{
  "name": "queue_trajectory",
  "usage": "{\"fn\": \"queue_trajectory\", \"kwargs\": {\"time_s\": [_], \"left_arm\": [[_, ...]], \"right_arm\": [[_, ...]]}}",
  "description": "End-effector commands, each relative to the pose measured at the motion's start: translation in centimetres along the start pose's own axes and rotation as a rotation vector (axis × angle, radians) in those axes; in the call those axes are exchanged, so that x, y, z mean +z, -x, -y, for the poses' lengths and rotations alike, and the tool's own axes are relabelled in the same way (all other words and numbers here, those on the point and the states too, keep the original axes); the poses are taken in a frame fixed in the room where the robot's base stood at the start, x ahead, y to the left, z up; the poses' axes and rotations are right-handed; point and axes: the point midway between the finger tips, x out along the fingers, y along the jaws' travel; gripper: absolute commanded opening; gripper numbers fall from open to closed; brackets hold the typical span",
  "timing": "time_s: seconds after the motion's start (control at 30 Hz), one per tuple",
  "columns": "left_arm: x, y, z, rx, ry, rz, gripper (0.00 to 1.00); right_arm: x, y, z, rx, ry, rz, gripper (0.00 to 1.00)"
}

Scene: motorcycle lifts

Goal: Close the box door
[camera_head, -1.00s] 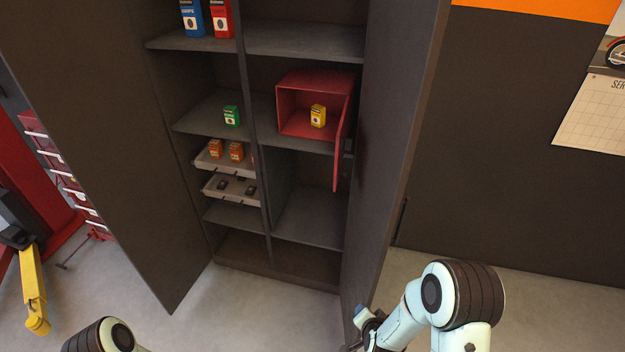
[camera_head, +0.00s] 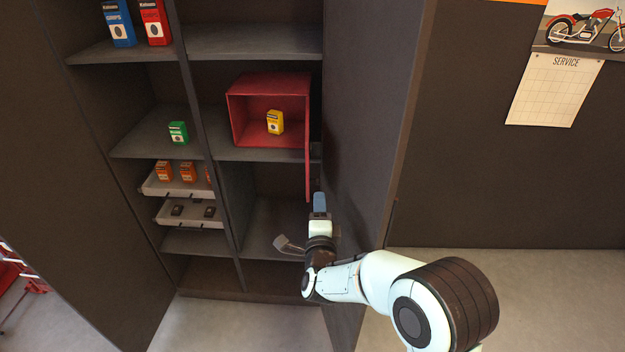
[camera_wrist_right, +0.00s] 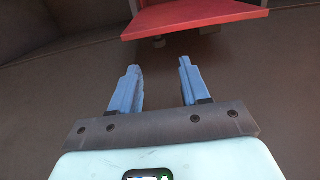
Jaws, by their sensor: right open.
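The red box (camera_head: 236,118) sits on a middle shelf of the cabinet in the head view, its front open, with a yellow carton (camera_head: 275,122) inside. Its red door (camera_head: 308,160) stands swung outward at the box's right side, seen almost edge-on. My right gripper (camera_head: 319,200) is below and close to the lower end of the door, inside the cabinet opening. In the right wrist view, my right gripper (camera_wrist_right: 158,85) shows two blue fingers spread apart with nothing between them. A red panel (camera_wrist_right: 200,14) lies ahead of the fingertips, apart from them. My left gripper is not in view.
The right cabinet door (camera_head: 370,120) stands open close beside my right arm. The left cabinet door (camera_head: 70,180) is open too. A green carton (camera_head: 178,132), orange cartons (camera_head: 187,172) and trays (camera_head: 190,215) are on the left shelves.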

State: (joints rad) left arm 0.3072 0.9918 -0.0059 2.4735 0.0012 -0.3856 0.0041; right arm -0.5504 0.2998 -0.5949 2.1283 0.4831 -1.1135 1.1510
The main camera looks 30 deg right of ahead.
Motion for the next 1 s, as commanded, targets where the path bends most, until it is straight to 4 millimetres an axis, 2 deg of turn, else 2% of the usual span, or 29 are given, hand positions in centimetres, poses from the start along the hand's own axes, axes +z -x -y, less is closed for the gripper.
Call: {"fn": "queue_trajectory", "kwargs": {"time_s": [0.3, 0.5, 0.7, 0.93, 0.97, 1.0], "left_arm": [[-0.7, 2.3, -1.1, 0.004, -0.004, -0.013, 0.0], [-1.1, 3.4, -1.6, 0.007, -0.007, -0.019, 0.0], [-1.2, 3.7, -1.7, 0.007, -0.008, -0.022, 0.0], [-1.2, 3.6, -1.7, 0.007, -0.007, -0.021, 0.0], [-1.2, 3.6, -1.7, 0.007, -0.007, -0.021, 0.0], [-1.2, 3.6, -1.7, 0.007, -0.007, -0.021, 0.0]], "right_arm": [[0.1, -7.0, 0.3, -0.002, 0.008, 0.001, 0.46], [0.1, -9.8, 0.2, 0.0, 0.007, 0.003, 0.46], [0.1, -10.9, 0.0, 0.001, 0.005, 0.003, 0.46], [0.1, -10.9, -0.1, 0.002, 0.004, 0.003, 0.46], [0.1, -10.9, -0.1, 0.002, 0.004, 0.003, 0.43], [0.1, -10.9, -0.1, 0.002, 0.004, 0.003, 0.3]]}}
